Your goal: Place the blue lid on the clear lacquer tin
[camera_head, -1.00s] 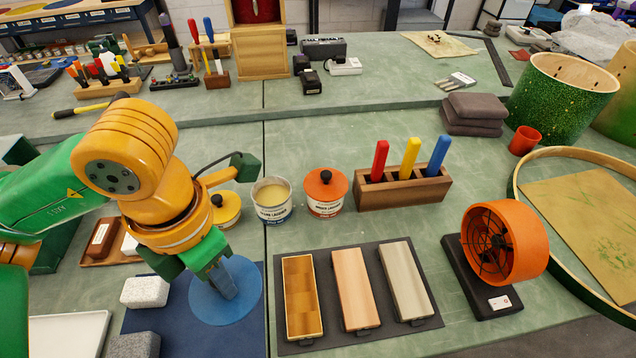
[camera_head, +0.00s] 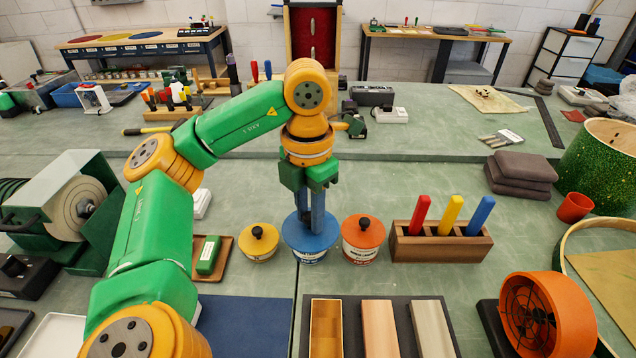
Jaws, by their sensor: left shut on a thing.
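My left gripper (camera_head: 311,220) is shut on the blue lid (camera_head: 295,236), fingers pointing down at its middle. The lid is level and lies over the clear lacquer tin (camera_head: 309,257), hiding its mouth. Only a strip of the tin's side and label shows below the lid's front edge. I cannot tell whether the lid touches the rim or hovers just above it. My right gripper is not in view.
A yellow-lidded tin (camera_head: 259,243) stands close on the left, an orange-lidded tin (camera_head: 363,240) close on the right. A wooden block with coloured handles (camera_head: 441,244) is further right. The blue mat (camera_head: 245,325) in front looks clear.

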